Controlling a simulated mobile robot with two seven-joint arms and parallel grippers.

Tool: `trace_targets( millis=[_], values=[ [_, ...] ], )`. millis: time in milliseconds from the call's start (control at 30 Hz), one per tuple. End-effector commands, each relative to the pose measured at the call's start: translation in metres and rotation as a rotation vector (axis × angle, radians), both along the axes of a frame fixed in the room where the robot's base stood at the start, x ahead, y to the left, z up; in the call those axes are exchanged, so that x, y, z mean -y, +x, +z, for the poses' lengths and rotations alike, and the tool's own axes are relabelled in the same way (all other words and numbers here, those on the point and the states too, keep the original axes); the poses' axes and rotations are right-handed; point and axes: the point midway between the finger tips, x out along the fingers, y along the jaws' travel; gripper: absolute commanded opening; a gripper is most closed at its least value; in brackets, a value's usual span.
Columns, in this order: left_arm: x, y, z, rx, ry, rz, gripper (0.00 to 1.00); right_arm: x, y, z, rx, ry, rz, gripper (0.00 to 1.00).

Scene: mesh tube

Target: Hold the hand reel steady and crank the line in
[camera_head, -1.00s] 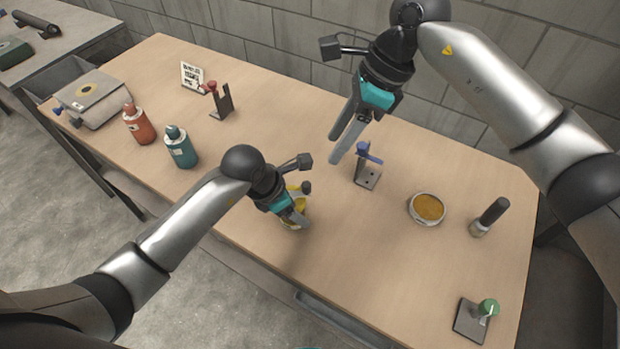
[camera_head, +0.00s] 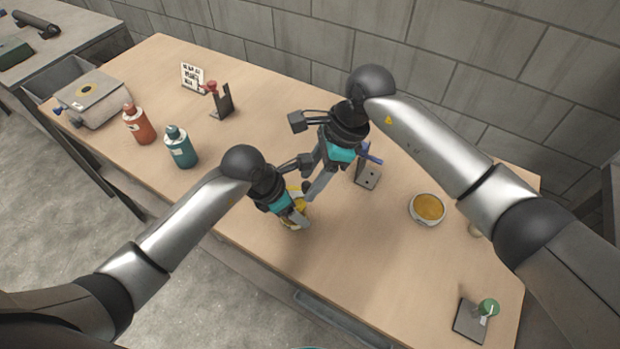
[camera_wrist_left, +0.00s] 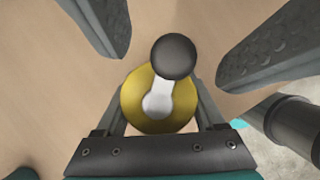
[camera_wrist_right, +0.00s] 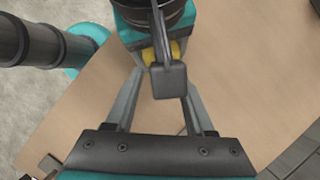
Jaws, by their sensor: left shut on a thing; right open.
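The yellow hand reel (camera_wrist_left: 135,104) shows face-on in the left wrist view, with a pale crank arm and a black round knob (camera_wrist_left: 173,56) toward the top. My left gripper (camera_head: 297,217) is shut on the reel above the table; only bits of yellow (camera_head: 293,188) show in the head view. My right gripper (camera_head: 310,194) is open just beside the reel. In the left wrist view its two fingers (camera_wrist_left: 176,68) stand apart on either side of the knob, with gaps. In the right wrist view, yellow edges (camera_wrist_right: 148,56) show behind a dark block.
A bracket with a blue top (camera_head: 368,178) stands just right of my right gripper. An orange-filled bowl (camera_head: 428,208) and a green-knobbed stand (camera_head: 488,308) are at right. Teal (camera_head: 180,147) and red (camera_head: 137,123) bottles stand at left. The front middle of the table (camera_head: 350,260) is clear.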

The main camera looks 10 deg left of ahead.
Motion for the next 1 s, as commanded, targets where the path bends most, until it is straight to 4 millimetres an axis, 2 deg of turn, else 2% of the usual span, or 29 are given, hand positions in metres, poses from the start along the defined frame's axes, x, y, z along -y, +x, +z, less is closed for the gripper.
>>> trace_targets(
  millis=[133,400,867,1000],
  values=[
    [0.0001,0.0003,0.0004,0.001,-0.001,0.000,0.07,-0.0025,-0.0013,-0.0075,-0.001,0.000,-0.001,0.54],
    [0.0001,0.0003,0.0004,0.001,0.000,0.000,0.07,-0.0027,-0.0012,-0.0080,0.000,-0.001,-0.001,0.53],
    [0.0001,0.0003,0.0004,0.001,0.000,0.000,0.07,-0.0027,-0.0012,-0.0076,0.000,-0.001,-0.001,0.01],
    [0.0000,0.0004,0.0004,0.001,0.000,0.000,0.07,-0.0027,-0.0012,-0.0076,0.000,0.000,-0.001,0.00]
  ],
)
